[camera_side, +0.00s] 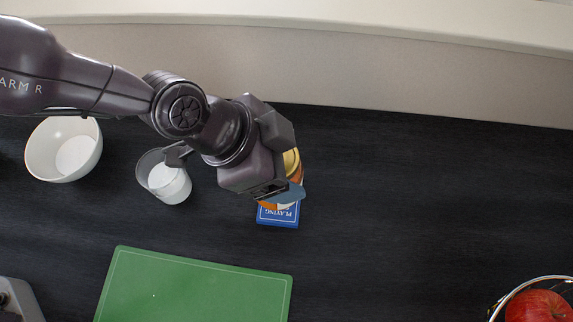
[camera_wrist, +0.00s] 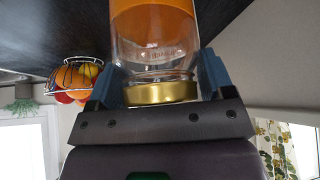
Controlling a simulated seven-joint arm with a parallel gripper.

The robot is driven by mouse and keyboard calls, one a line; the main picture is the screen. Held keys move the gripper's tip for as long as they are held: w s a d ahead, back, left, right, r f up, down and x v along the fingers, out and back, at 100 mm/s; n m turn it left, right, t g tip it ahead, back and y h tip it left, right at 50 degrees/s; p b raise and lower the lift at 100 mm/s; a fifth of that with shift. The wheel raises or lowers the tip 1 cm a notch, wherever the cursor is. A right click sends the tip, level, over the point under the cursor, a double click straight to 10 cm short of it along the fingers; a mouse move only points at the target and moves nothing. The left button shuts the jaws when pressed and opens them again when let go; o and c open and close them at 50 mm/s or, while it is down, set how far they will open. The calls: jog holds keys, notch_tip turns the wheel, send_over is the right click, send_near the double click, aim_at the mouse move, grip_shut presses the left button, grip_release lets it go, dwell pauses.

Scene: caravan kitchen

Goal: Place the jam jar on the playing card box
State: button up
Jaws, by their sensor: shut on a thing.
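The jam jar (camera_wrist: 155,50) has clear glass, a gold lid and orange contents. My gripper (camera_wrist: 158,85) is shut on it, with a blue-grey finger on each side near the lid end. In the side view the jar's gold lid (camera_side: 291,160) shows beside my gripper (camera_side: 284,192), which hides much of the jar. The blue playing card box (camera_side: 279,215) lies on the dark counter, just below the jar in the picture and partly covered by it. I cannot tell whether the jar touches the box.
A clear cup (camera_side: 150,171) with white contents stands just left of my gripper. A white bowl (camera_side: 43,150) is farther left. A green board (camera_side: 190,290) lies in front. A wire fruit basket (camera_side: 497,308) with a red apple (camera_side: 538,306) is at lower right.

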jog(key=shift+w+d+f, duration=0.1)
jog(key=shift+d+f, duration=0.1)
jog(key=shift+f, duration=0.05)
jog(key=shift+w+d+f, duration=0.15)
jog(key=shift+f, duration=1.5)
jog(key=shift+f, duration=0.15)
jog(key=o, duration=1.1)
jog(key=shift+o, duration=0.2)
jog(key=v, duration=1.2)
